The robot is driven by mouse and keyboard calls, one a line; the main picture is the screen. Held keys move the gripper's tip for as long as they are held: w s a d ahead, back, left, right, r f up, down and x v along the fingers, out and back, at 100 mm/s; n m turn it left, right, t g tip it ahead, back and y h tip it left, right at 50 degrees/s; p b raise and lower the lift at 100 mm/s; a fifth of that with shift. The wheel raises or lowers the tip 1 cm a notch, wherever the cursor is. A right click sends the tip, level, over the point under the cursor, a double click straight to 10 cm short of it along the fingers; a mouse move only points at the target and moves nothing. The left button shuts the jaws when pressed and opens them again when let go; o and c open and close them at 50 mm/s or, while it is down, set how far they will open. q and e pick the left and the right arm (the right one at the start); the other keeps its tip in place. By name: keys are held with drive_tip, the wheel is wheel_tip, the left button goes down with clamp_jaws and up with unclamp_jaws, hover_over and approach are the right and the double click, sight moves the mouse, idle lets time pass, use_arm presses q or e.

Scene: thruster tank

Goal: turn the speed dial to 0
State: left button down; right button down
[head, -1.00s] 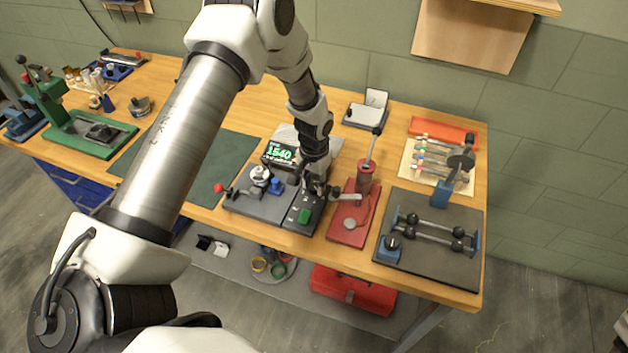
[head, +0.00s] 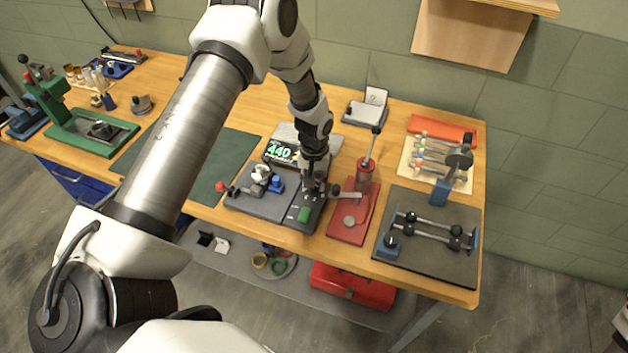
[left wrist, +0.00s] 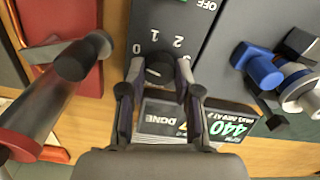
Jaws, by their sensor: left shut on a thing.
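The speed dial (left wrist: 160,70) is a black knob on the dark panel of a tank unit (head: 262,206), with numbers 0, 1 and 2 printed beside it. In the left wrist view my left gripper (left wrist: 158,80) has its fingers on both sides of the knob, shut on it. In the head view my left gripper (head: 314,190) is over that panel, and the dial is mostly hidden under it. The unit's display (head: 280,151) reads 440 in green; it also shows in the left wrist view (left wrist: 228,127). I cannot tell exactly where the pointer stands.
A red press (head: 353,215) stands close to the right of the panel. A green button (head: 304,214) is in front of the dial. A blue knob (head: 277,184) and metal fittings are to the left. A dark board with rods (head: 430,263) lies farther right.

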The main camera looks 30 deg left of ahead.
use_arm(q)
drive_tip(key=shift+s+f, duration=0.1)
drive_tip(key=shift+s, duration=0.05)
drive_tip(key=c, duration=0.8)
unclamp_jaws()
wheel_tip(320, 180, up, 12)
drive_tip(key=shift+w, duration=0.2)
drive_tip(key=shift+s, duration=0.1)
